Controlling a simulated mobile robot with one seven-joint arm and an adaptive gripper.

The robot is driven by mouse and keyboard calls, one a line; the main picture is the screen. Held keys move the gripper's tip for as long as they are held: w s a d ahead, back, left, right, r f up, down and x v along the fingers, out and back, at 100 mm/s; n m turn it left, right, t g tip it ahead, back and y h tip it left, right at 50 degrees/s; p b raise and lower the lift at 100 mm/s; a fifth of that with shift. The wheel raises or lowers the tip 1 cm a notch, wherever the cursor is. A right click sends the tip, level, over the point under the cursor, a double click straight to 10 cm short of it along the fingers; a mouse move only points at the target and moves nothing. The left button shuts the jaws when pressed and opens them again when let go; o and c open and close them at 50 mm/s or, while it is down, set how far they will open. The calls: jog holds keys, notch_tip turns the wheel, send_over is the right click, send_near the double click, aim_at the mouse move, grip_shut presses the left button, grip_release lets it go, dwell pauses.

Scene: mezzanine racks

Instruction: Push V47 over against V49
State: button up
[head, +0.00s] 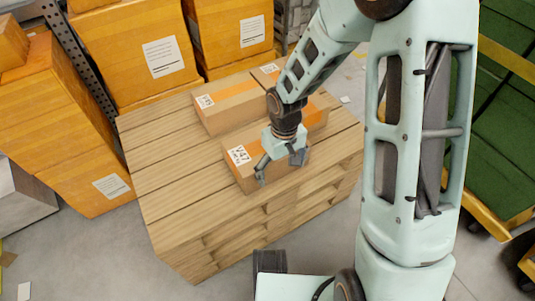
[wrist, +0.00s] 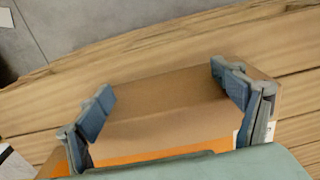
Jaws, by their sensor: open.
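The box V47 (head: 240,165) is a brown carton with an orange tape band and a white label, lying on the wooden pallet stack (head: 165,205) near its front edge. My gripper (head: 280,168) is open and points down at V47. In the wrist view V47 (wrist: 165,110) shows between the two spread fingers of my gripper (wrist: 163,82); I cannot tell whether they touch it. Behind V47 stands a similar taped carton (head: 228,103) with a label too small to read. I cannot tell which carton is V49.
A further labelled carton (head: 266,70) lies at the pallet's back. Large orange boxes (head: 150,55) stand behind and left of the pallet. The pallet's left side is bare.

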jog(key=shift+w+a, duration=0.8)
jog(key=shift+w, duration=0.4)
jog(key=shift+w+a, duration=0.8)
jog(key=shift+w, duration=0.4)
jog(key=shift+w+a, duration=0.8)
jog(key=shift+w, duration=0.4)
jog(key=shift+w+a, duration=0.7)
jog(key=shift+w, duration=0.35)
jog(key=shift+s+d+p, duration=0.2)
jog(key=shift+s+d, duration=0.25)
jog(key=shift+s, duration=0.2)
jog(key=shift+s+d+p, duration=0.15)
jog(key=shift+s+d, duration=0.25)
jog(key=shift+s, duration=0.2)
notch_tip(320, 180, up, 13)
jog(key=p, duration=0.9)
jog(key=shift+p, duration=0.4)
